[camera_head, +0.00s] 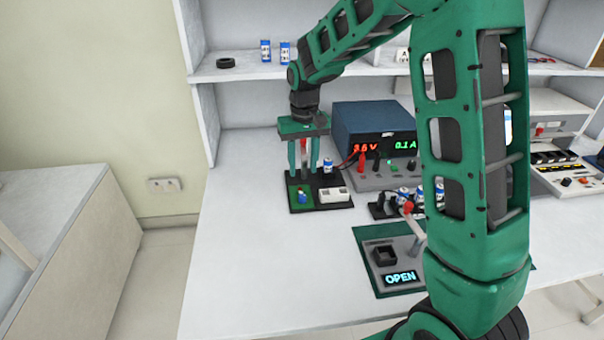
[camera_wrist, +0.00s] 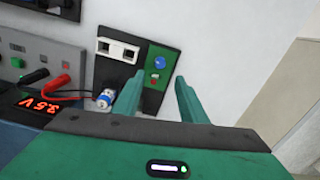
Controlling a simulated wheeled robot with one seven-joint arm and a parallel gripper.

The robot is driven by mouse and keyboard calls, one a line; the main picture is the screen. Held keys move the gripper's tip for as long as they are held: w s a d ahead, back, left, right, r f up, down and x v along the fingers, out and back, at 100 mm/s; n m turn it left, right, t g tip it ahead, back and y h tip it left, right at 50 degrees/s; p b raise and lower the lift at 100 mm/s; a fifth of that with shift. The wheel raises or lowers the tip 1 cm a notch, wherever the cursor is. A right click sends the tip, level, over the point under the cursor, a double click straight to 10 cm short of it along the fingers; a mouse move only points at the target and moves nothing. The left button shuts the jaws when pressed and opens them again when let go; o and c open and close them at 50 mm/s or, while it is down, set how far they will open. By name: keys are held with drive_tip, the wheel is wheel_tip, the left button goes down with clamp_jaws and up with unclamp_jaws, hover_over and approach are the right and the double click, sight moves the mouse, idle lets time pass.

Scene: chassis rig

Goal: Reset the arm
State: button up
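My green arm reaches forward over the white workbench. My gripper (camera_head: 304,168) points down above the left end of a black board (camera_head: 325,205). In the wrist view, my gripper (camera_wrist: 158,88) has its two green fingers apart, with nothing held between them. The board's green panel (camera_head: 297,197), with a small blue part (camera_head: 302,196) on it, lies below the fingers. I cannot tell the exact height of the fingertips above it. My forearm hides part of the bench at the right.
A blue power supply (camera_head: 372,130) stands behind the board, with red and black leads. A small blue-white cell (camera_head: 327,165) is beside the gripper. A grey device reading OPEN (camera_head: 400,278) lies nearer. A shelf (camera_head: 240,72) is behind. Bench at front left is clear.

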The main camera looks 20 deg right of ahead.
drive_tip(key=shift+r, duration=0.1)
idle(0.3)
drive_tip(key=s+d+r+m, duration=0.2)
drive_tip(key=s+d+r, duration=0.2)
drive_tip(key=s+d, duration=0.6)
drive_tip(key=s+d+r+m, duration=0.2)
drive_tip(key=s+d+r, duration=0.3)
drive_tip(key=s, duration=0.9)
drive_tip(key=s+d+f+m, duration=0.2)
drive_tip(key=s, duration=1)
drive_tip(key=shift+s+f, duration=0.2)
drive_tip(key=shift+w, duration=0.15)
